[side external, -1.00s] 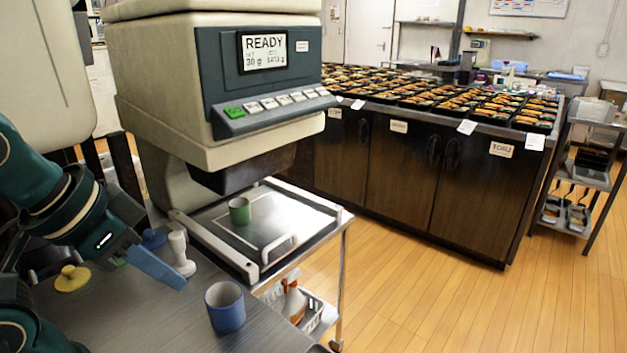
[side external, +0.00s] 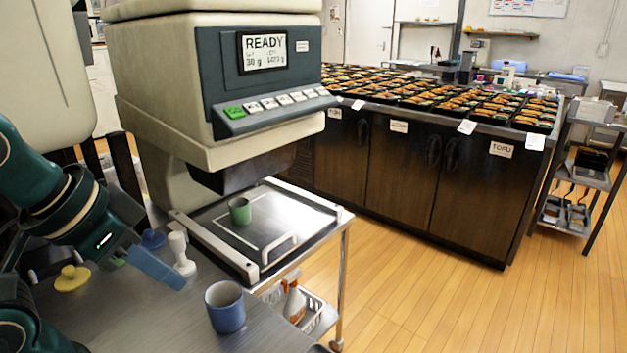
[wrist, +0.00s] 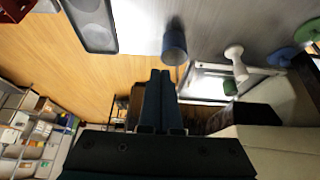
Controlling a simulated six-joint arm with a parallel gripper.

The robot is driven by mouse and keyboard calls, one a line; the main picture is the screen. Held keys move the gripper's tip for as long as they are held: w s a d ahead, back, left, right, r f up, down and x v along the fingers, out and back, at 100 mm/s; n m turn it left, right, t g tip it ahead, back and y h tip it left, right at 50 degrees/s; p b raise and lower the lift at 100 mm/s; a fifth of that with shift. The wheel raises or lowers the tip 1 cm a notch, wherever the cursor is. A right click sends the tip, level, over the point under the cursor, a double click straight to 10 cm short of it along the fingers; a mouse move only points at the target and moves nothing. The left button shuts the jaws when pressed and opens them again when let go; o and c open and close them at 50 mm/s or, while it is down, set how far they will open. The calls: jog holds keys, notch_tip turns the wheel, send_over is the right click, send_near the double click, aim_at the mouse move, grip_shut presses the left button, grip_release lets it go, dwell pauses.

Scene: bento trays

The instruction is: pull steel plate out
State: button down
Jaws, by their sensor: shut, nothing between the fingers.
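The steel plate (side external: 265,252) lies under the machine's head, between two white side rails, with a white bar handle (side external: 279,250) at its front edge. A green cup (side external: 239,211) stands on the plate, inside a pale outlined square. In the wrist view the plate (wrist: 205,86) shows to the right of centre, with the green cup (wrist: 230,88) on it. My gripper (side external: 172,282) is shut and empty, to the left of the plate and apart from its handle. Its blue fingers also show in the wrist view (wrist: 160,76).
The machine (side external: 220,80) overhangs the plate and its screen reads READY. A blue cup (side external: 225,307) stands on the grey counter near the plate. A white stamp-like piece (side external: 181,254) and a yellow knobbed lid (side external: 72,278) are close to my gripper. Filled bento trays (side external: 430,92) cover the back counter.

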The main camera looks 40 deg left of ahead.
jog(key=c, duration=0.9)
grip_release()
jog(key=shift+w+r, duration=0.1)
jog(key=shift+w, duration=0.05)
jog(key=shift+o, duration=0.2)
jog(key=w+a+r+m+t, duration=0.1)
jog(key=w+a+r+t, duration=0.1)
jog(key=w+r, duration=0.5)
jog(key=g+y, duration=0.2)
jog(key=g, duration=0.1)
send_over(269, 248)
jog(key=s, duration=0.2)
notch_tip(269, 248, down, 23)
jog(key=shift+n, duration=0.3)
jog(key=shift+d+x, duration=0.15)
jog(key=shift+x, duration=0.85)
jog(key=shift+d+x, duration=0.2)
jog(key=shift+x, duration=0.85)
jog(key=shift+w, duration=0.15)
